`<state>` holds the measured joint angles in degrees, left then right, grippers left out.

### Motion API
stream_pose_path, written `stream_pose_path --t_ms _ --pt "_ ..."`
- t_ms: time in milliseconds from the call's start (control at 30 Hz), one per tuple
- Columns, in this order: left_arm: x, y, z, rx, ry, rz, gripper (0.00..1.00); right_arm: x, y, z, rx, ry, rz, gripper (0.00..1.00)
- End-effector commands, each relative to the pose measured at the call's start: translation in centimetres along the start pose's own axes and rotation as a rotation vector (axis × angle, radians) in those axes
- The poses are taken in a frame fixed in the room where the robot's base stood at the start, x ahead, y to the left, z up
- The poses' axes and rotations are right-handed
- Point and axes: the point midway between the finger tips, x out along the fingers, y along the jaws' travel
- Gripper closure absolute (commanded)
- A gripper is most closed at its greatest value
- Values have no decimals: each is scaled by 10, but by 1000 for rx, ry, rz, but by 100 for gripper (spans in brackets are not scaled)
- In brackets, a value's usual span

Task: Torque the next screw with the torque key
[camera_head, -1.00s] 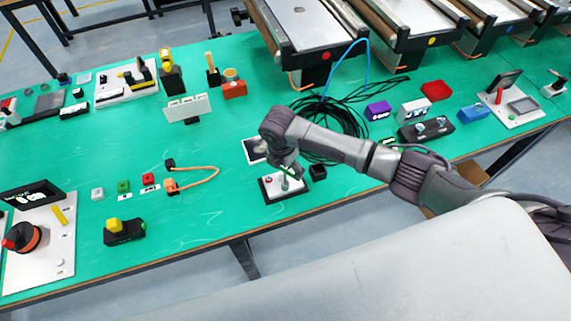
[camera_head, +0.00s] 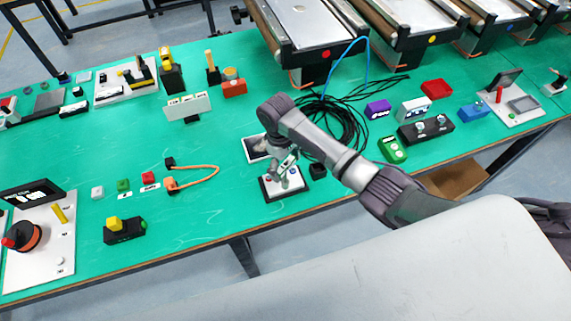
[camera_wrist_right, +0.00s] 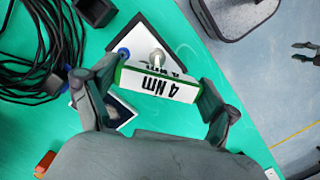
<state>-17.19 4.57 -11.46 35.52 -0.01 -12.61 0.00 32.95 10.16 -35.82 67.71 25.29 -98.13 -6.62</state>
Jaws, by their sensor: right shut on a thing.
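My right gripper (camera_head: 284,163) is shut on the torque key, low over a small white screw board (camera_head: 275,192) near the table's front edge. In the right wrist view the torque key (camera_wrist_right: 160,85) is a white block with green edges marked "4 Nm", held between the fingertips (camera_wrist_right: 158,100). A silver round part (camera_wrist_right: 157,59) shows just past the key, over the white board (camera_wrist_right: 160,32). A blue screw head (camera_wrist_right: 123,53) sits beside it. A red one (camera_head: 268,181) shows in the head view. Contact between key and screw is hidden. My left gripper (camera_wrist_right: 305,52) seems open at the wrist view's edge.
A black block (camera_head: 317,171) stands right of the board, and a dark photo-like plate (camera_head: 256,147) lies behind it. Coiled black cables (camera_head: 340,125) lie further back. A green device (camera_head: 392,149) is to the right. Bare green table lies left of the board.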

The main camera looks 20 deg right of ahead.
Motion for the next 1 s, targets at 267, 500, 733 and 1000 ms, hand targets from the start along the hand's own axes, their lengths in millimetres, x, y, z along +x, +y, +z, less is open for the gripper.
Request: stream_pose_path --t_ms 267,500,733,1000 --pt "0 0 0 0 0 0 60 -2 0 0 -4 1 1 69" --pt "0 0 0 0 0 0 60 -12 0 1 -5 2 1 69" --pt "0 0 0 0 0 0 60 -14 1 2 -167 0 24 69" --pt "0 0 0 0 0 0 60 -14 2 2 -717 -2 96 69"
